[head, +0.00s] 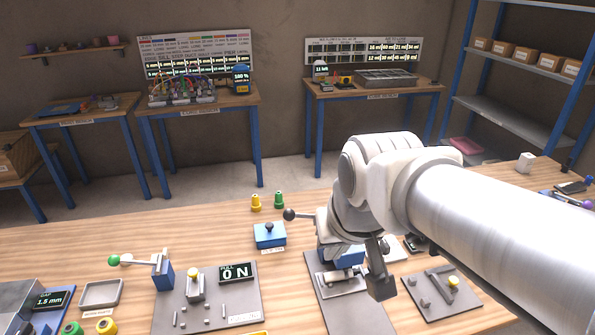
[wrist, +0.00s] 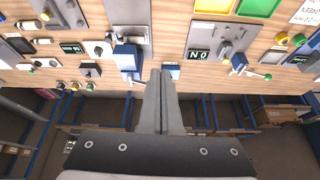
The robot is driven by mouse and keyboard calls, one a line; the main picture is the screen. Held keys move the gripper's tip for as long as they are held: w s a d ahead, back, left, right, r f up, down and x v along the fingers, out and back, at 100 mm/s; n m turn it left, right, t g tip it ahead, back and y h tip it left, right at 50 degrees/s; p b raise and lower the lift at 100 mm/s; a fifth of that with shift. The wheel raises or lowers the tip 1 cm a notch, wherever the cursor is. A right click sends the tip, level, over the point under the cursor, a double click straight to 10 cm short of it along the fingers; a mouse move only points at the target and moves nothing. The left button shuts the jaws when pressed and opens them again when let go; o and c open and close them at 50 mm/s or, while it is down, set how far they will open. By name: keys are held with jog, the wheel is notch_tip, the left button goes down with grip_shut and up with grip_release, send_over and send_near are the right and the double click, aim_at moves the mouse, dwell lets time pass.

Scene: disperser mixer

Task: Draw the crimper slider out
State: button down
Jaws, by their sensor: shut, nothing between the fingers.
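The likely crimper is a blue block (head: 343,256) on a grey base plate (head: 352,312), partly hidden behind my wrist. A lever with a dark ball (head: 290,214) reaches out on its left. In the wrist view the blue block (wrist: 128,62) and its plate (wrist: 134,14) lie left of my fingers. I cannot clearly tell which part is the slider. My gripper (head: 381,288) is shut and empty, pointing down in front of the block's right side. In the wrist view its fingers (wrist: 163,76) are together; contact with the crimper cannot be told.
A pull display reading 0 N (head: 236,273) and a green-balled lever (head: 114,260) stand left. A small blue box (head: 269,236) with a black knob sits behind. A grey plate with small parts (head: 440,292) lies right. Bare wood shows between the fixtures.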

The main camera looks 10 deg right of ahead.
jog(key=w+d+f+m+g+b, duration=0.1)
jog(key=w+d+f+b, duration=0.8)
jog(key=w+d+f, duration=1.45)
jog(key=x, duration=1)
jog(key=shift+w+a+f, duration=0.2)
jog(key=shift+w+a, duration=0.05)
jog(key=shift+s+a+f, duration=0.15)
jog(key=shift+s+f, duration=0.05)
jog(key=shift+s, duration=0.8)
jog(key=shift+s+a+f, duration=0.15)
jog(key=shift+s, duration=0.8)
jog(key=shift+s, duration=0.1)
